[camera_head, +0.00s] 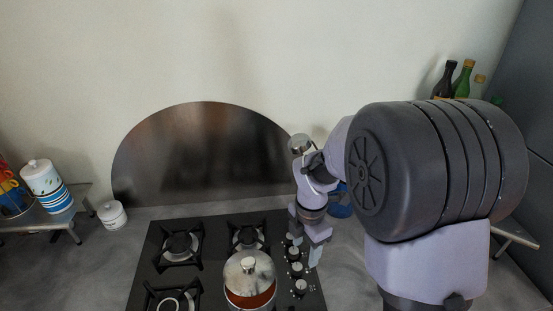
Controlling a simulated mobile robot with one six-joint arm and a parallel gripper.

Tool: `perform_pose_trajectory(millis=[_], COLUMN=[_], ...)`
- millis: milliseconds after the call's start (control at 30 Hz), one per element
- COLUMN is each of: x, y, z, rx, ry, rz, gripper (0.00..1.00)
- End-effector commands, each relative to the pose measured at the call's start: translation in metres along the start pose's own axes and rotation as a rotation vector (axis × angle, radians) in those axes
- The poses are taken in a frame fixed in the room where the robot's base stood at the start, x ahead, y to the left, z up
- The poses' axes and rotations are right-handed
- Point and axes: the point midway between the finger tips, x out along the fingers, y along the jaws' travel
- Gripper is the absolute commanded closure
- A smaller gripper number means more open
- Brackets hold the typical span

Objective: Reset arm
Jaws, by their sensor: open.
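My gripper (305,250) points down over the right side of the black gas hob (212,283), close to its row of knobs. Its fingers are apart and I see nothing between them. My arm comes in from the right and covers much of the right half of the view. A pot with a metal lid (249,272) stands on the hob, left of my gripper and apart from it.
A dark steel splash plate (203,150) rises behind the hob. A small white lidded jar (112,214) and a striped canister (46,184) are at the left. Bottles (463,80) stand behind my arm. A blue object (340,206) is partly hidden by my arm.

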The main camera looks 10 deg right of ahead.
Motion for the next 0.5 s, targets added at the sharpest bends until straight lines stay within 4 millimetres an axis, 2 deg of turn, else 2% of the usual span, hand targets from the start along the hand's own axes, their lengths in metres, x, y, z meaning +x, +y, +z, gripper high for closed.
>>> perform_pose_trajectory(millis=[67,167,233,300,400,500], x=[-0.009,-0.029,-0.036,-0.036,-0.028,-0.022], y=[-0.009,-0.041,-0.072,-0.101,-0.134,-0.154], z=[-0.006,-0.027,-0.046,-0.064,-0.085,-0.097], rx=[0.205,0.719,1.120,1.486,1.895,2.144], ry=[-0.001,0.048,0.131,0.243,0.413,0.540], rz=[0.057,0.175,0.250,0.301,0.325,0.314], gripper=[0.46,0.46,0.46,0.46,0.46,0.46])
